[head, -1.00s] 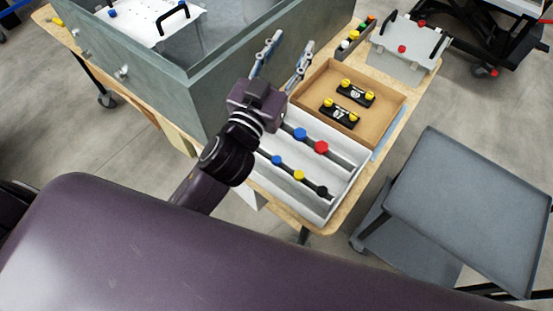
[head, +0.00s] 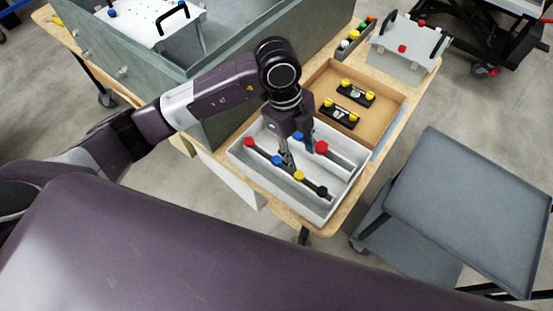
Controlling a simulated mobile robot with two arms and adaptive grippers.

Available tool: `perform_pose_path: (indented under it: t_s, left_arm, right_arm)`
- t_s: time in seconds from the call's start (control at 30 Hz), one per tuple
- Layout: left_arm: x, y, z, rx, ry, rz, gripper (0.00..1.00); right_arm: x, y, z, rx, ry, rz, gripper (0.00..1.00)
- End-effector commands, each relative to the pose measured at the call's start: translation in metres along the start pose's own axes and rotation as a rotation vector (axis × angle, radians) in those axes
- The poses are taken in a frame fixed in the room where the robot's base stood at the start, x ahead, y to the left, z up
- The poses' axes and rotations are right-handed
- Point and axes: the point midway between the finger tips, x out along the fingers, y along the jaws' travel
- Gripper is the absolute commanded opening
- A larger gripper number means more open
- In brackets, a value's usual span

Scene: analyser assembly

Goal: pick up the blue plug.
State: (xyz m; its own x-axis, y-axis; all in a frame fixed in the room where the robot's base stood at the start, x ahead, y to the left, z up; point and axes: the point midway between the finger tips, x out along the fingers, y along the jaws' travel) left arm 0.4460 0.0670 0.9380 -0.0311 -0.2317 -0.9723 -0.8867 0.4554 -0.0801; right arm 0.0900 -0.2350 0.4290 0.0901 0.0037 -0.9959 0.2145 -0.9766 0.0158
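A white tray (head: 240,155) on the wooden table holds dark strips with coloured plugs. One blue plug (head: 277,160) sits in the near row, between a red plug (head: 249,142) and a yellow plug (head: 299,175). Another blue plug (head: 297,135) is in the far row, partly hidden by my gripper, left of a red plug (head: 321,147). My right gripper is out of view.
A black plug (head: 321,191) ends the near row. A brown box (head: 395,108) with two black parts with yellow knobs adjoins the tray. A large grey-green case (head: 215,105) stands left of it. A grey cart (head: 470,210) is at the right.

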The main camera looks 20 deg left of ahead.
Motion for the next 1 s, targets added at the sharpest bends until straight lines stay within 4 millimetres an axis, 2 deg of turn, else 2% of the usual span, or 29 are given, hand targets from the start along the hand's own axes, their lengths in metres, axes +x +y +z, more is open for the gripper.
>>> perform_pose_path:
  t_s: [0.03, 0.1, 0.2, 0.53, 0.67, 0.8, 1.0]
  left_arm:
    - [-0.005, 0.002, 0.022, -0.041, -0.076, 0.022, 0.4]
    - [-0.011, 0.007, 0.043, -0.089, -0.157, 0.045, 0.4]
    - [-0.013, 0.011, 0.06, -0.129, -0.217, 0.064, 0.4]
    - [0.018, 0.018, 0.071, -0.138, -0.229, 0.072, 0.4]
    - [0.037, 0.022, 0.076, -0.138, -0.228, 0.073, 0.4]
    - [0.055, 0.022, 0.08, -0.136, -0.227, 0.069, 0.4]
    - [0.059, 0.021, 0.081, -0.135, -0.227, 0.066, 0.4]
  right_arm:
    - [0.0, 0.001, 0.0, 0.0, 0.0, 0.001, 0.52]
    - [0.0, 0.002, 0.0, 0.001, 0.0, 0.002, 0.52]
    - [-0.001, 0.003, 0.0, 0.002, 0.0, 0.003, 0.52]
    - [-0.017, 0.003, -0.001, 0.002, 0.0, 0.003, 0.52]
    - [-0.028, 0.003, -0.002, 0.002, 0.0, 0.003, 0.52]
    - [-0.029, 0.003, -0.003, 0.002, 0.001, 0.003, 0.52]
    - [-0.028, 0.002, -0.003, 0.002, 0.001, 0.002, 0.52]
